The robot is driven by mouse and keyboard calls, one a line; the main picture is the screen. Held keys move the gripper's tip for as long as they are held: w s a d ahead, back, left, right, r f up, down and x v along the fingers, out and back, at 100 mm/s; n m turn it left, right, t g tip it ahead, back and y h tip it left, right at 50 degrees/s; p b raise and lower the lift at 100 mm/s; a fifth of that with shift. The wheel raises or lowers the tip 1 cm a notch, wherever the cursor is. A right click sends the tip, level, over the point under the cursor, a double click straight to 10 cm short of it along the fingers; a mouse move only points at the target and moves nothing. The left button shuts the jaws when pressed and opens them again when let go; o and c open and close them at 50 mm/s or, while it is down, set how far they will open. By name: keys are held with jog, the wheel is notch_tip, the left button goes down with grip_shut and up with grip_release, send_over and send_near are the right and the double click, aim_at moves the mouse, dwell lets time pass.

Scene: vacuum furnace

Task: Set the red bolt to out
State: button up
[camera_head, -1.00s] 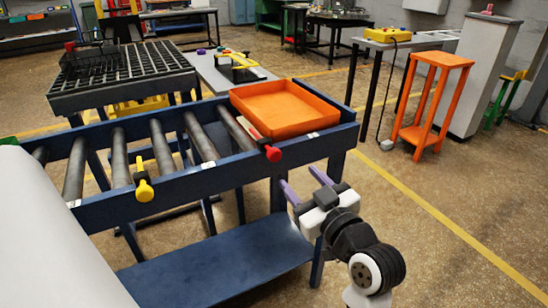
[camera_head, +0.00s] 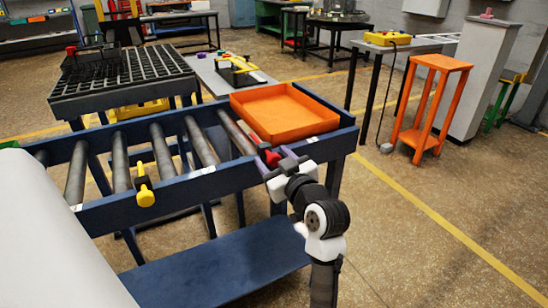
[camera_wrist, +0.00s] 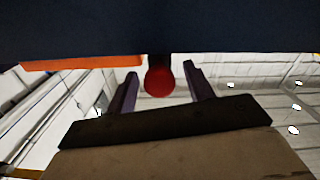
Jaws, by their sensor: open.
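The red bolt (camera_head: 269,155) sits on the front rail of the blue roller conveyor (camera_head: 237,178), near its right end, below the orange tray. My gripper (camera_head: 273,158) is open at this rail, with one purple finger on each side of the bolt's red knob. In the wrist view the round red knob (camera_wrist: 160,82) hangs from a dark stem between the two fingers (camera_wrist: 160,72). Gaps show between the knob and both fingers. Part of the bolt is hidden by my gripper in the head view.
A yellow bolt (camera_head: 144,188) sits further left on the same rail. The orange tray (camera_head: 284,113) rests on the conveyor's right end. A blue lower shelf (camera_head: 215,265) lies below. An orange stand (camera_head: 430,105) is at the right, with open floor before it.

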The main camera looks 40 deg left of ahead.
jog(key=shift+a, duration=0.1)
grip_shut()
dwell(0.3)
